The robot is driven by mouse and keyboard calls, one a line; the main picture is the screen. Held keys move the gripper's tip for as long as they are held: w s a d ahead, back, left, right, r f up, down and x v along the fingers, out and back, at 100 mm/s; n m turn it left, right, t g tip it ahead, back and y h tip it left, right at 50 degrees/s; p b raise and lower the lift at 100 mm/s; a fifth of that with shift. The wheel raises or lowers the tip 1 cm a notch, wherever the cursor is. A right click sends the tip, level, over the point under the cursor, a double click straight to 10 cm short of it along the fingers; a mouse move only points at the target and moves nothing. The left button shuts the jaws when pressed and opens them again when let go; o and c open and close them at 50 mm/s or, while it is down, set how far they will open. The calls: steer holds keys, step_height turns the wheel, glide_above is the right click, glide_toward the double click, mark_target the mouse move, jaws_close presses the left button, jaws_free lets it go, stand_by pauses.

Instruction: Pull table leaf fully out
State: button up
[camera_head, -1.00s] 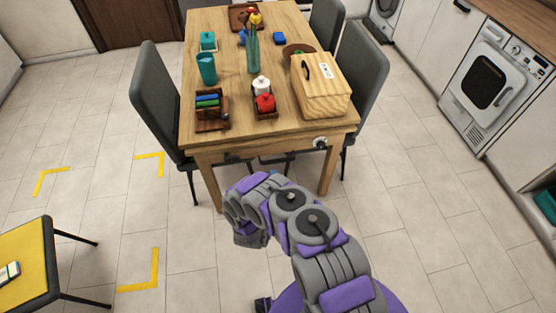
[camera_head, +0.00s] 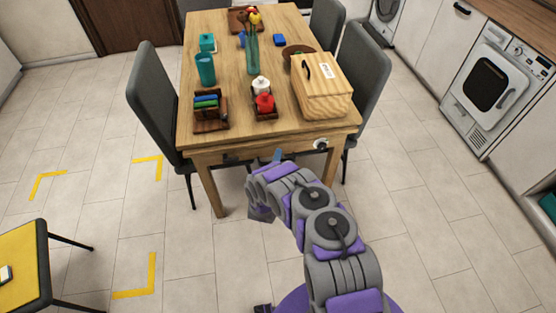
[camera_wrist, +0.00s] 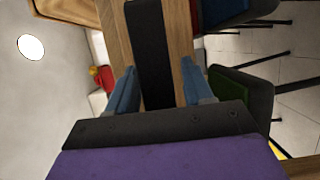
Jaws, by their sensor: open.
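The wooden table (camera_head: 225,75) stands ahead of me, its near end facing me. Its front apron (camera_head: 225,158) shows below the top, with a dark bar (camera_head: 240,160) along it, partly hidden by my arm. I cannot make out a separate leaf edge; no leaf visibly sticks out. My gripper (camera_head: 277,155) is at the table's near end, mostly hidden behind my arm. In the wrist view my gripper (camera_wrist: 158,68) is open, its two blue fingers either side of a dark strip (camera_wrist: 148,45) against the wood. I cannot tell whether they touch it.
A wooden bread box (camera_head: 325,98), a condiment tray (camera_head: 265,116) and an organiser (camera_head: 211,124) stand near the table's front edge. A round knob (camera_head: 320,144) is on the front right. Chairs (camera_head: 160,100) flank the table. A yellow stool (camera_head: 22,265) stands at left; floor between is clear.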

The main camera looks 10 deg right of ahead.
steer(key=shift+c, duration=0.4)
jaws_close()
steer(key=shift+s+f, duration=0.1)
steer(key=shift+s, duration=0.1)
